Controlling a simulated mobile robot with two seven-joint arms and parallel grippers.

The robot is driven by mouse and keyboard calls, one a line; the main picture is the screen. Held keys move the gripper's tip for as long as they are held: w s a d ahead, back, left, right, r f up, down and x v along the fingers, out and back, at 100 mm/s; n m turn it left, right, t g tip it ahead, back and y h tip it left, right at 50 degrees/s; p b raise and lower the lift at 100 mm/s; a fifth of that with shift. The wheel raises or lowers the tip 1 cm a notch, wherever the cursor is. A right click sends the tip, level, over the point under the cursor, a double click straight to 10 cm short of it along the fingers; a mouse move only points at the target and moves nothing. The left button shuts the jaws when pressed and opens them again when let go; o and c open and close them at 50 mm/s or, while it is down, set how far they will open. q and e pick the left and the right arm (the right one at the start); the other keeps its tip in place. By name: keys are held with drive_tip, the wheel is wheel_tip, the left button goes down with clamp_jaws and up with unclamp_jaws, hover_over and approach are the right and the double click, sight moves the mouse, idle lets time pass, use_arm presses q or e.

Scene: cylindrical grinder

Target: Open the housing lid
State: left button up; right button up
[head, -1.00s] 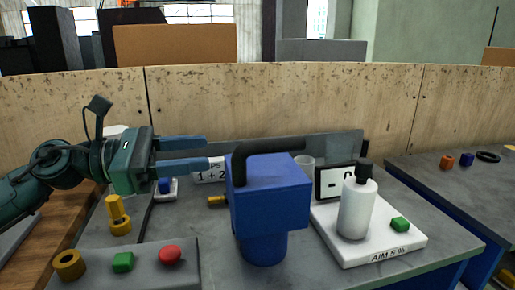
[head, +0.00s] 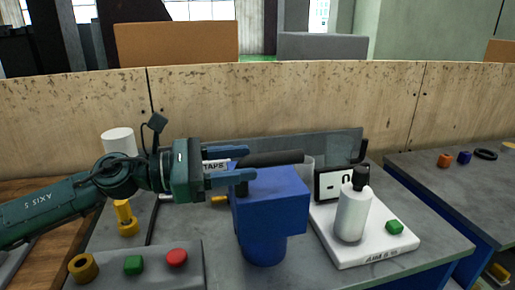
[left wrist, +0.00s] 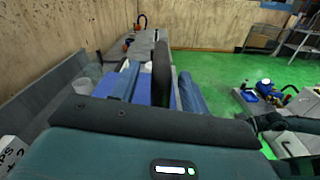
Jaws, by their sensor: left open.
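The blue housing (head: 268,215) stands on the grey bench, with a boxy top over a rounder lower part. A black bar handle (head: 278,158) lies across its top; the top sits flat on the body, with no gap that I can see. My left gripper (head: 246,165) is at the handle's left end, its blue fingers open, one on the far side and one on the near side. In the left wrist view the black handle (left wrist: 161,72) lies between the fingers, and the blue top shows below it. Contact with the handle cannot be told.
A white scale (head: 368,250) holds a white bottle (head: 351,215) and a green button, right of the housing. A panel (head: 150,275) with a red button (head: 177,257) and green button is at front left. A grey cup (head: 307,167) stands behind. Another bench is at right.

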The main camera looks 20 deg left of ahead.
sight(248, 161)
use_arm(q)
drive_tip(key=p+x, duration=0.2)
drive_tip(key=shift+w+d+r, duration=0.15)
drive_tip(key=shift+d+r, duration=0.1)
drive_tip(key=shift+w+d+f, duration=0.25)
drive_tip(key=shift+w+d, duration=0.05)
drive_tip(key=shift+d, duration=0.25)
drive_tip(key=shift+c, duration=0.5)
clamp_jaws()
